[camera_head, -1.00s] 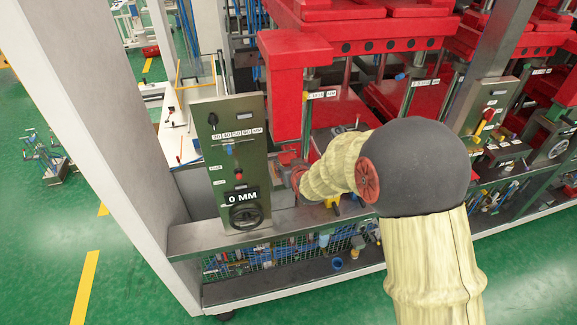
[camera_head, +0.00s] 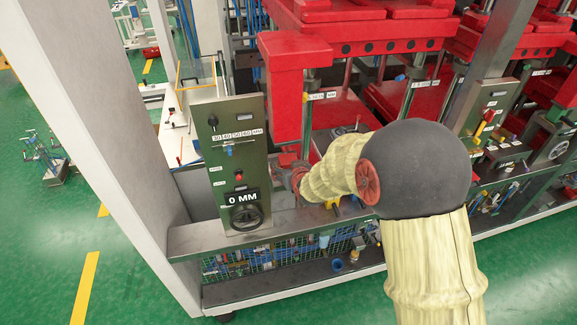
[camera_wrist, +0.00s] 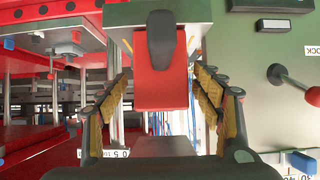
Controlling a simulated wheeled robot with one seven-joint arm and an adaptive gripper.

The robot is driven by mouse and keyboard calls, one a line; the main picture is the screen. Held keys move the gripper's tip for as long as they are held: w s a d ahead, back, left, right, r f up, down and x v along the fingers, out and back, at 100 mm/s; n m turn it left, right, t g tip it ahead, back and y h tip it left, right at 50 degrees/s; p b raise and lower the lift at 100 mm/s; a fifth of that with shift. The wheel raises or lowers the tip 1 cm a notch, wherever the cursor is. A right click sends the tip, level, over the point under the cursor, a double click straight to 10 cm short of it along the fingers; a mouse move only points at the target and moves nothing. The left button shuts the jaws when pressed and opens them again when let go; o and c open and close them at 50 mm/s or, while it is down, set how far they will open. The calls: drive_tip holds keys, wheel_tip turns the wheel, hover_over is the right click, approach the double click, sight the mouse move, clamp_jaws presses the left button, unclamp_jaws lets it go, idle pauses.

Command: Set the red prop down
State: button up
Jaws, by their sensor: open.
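The red prop (camera_wrist: 150,96), a red block with a dark grey piece on its face, is in the middle of the wrist view. It lies between the two fingers of my gripper (camera_wrist: 161,82). The fingers stand apart with gaps on both sides of the prop, and I see no clear grip on it. The prop's upper end in the picture meets a grey-green surface (camera_wrist: 225,12); whether it rests on it I cannot tell. In the head view my arm hides most of the gripper, and the prop cannot be made out with certainty.
A green control panel (camera_head: 234,108) reading 0 MM, with a handwheel (camera_head: 246,215), stands left of my gripper. Red press parts (camera_head: 293,85) hang close above and behind. A grey ledge (camera_head: 200,236) runs below, over a mesh basket of tools (camera_head: 250,258).

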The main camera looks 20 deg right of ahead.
drive_tip(key=v, duration=1.2)
drive_tip(key=shift+r, duration=0.15)
drive_tip(key=shift+w, duration=0.1)
drive_tip(key=s+f+g+b, duration=0.2)
drive_tip(key=s+f+b, duration=0.1)
drive_tip(key=s+b, duration=0.4)
drive_tip(key=s+f+g+b, duration=0.2)
drive_tip(key=s+f+b, duration=0.2)
drive_tip(key=s, duration=0.9)
drive_tip(key=s+f+g+b, duration=0.2)
drive_tip(key=s+f+b, duration=0.2)
drive_tip(key=s+b, duration=0.6)
drive_tip(key=shift+s+b, duration=0.2)
drive_tip(key=shift+b, duration=0.15)
drive_tip(key=shift+c, duration=0.5)
